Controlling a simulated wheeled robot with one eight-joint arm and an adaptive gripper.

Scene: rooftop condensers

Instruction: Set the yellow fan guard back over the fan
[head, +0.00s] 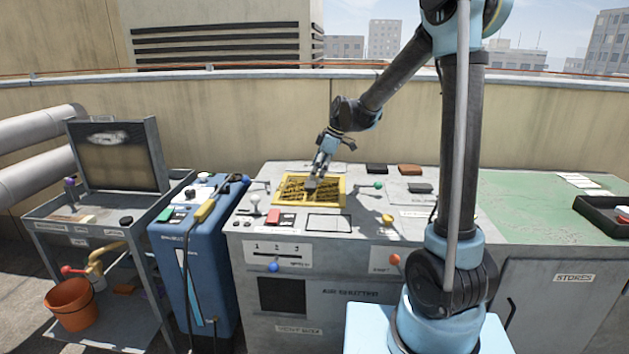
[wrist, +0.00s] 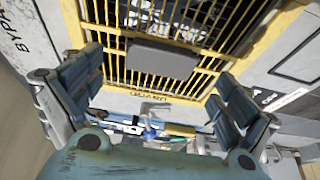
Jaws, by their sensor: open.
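The yellow fan guard (head: 336,190) is a barred frame on the top of the grey cabinet in the head view. In the wrist view the guard (wrist: 118,89) fills the upper middle, with a dark grey block (wrist: 162,59) across its bars. Dark space shows between the bars; I cannot make out the fan. My gripper (head: 312,183) points down over the guard. In the wrist view my gripper (wrist: 158,76) is open, one finger at each side of the block and apart from it. Whether the guard lies fully flat is unclear.
The grey cabinet (head: 345,255) carries knobs, levers and dark blocks around the guard. A blue unit (head: 205,265) and an open-lidded cart (head: 150,200) stand left. A green worktop (head: 525,205) with a black tray (head: 600,217) lies right, with free room.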

